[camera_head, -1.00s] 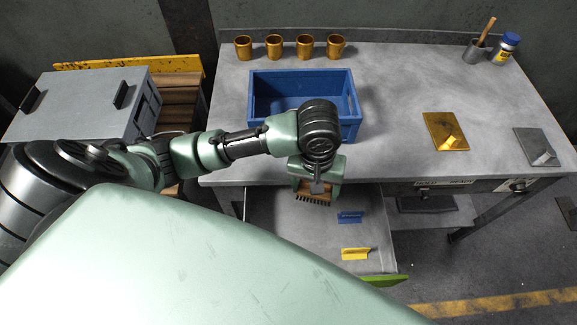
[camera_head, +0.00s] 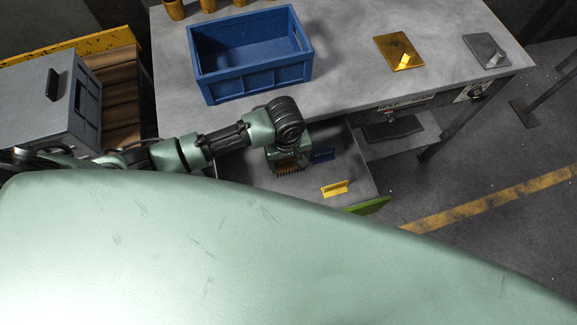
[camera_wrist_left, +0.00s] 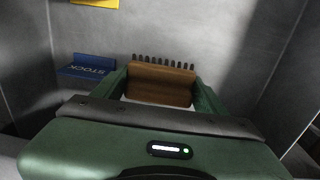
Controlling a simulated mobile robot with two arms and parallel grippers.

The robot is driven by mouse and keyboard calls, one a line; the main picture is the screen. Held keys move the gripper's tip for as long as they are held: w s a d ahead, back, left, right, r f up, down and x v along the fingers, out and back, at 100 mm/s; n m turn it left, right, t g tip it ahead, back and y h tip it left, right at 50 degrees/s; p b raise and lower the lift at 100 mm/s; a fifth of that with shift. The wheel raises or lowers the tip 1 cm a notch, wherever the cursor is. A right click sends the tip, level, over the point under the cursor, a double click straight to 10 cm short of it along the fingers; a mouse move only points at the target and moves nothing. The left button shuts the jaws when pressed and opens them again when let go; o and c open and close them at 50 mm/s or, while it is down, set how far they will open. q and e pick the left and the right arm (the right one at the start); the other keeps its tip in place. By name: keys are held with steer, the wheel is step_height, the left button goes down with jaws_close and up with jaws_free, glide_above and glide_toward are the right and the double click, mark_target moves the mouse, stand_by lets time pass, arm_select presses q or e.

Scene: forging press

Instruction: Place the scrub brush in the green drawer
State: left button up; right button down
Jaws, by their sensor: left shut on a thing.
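The scrub brush (camera_wrist_left: 160,82) has a brown wooden block and dark bristles. It also shows below my wrist in the head view (camera_head: 288,168). My left gripper (camera_wrist_left: 160,90) is shut on the brush, with a green finger on each side of the block. The green drawer (camera_head: 350,175) is pulled out under the workbench; its interior is grey and its front edge (camera_head: 369,206) is green. My left gripper and the brush are over the drawer's inside, towards its left side. I cannot tell if the bristles touch the drawer floor. My right gripper is out of view.
A blue STOCK marker (camera_wrist_left: 88,66) and a yellow marker (camera_head: 335,189) are in the drawer. A blue crate (camera_head: 250,80) stands on the workbench (camera_head: 345,65) above. Gold and grey plates (camera_head: 398,50) lie at the right. A grey cabinet (camera_head: 40,100) stands at the left.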

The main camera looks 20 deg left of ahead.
mark_target(288, 168)
arm_select(q)
steer(key=shift+f, duration=2.15)
steer(key=o, duration=1.9)
steer(key=shift+f, duration=0.15)
steer(key=r, duration=1.2)
steer(key=shift+s+a+r+p, duration=0.15)
steer(key=shift+s+r+p, duration=0.05)
steer(key=shift+s+p, duration=0.1)
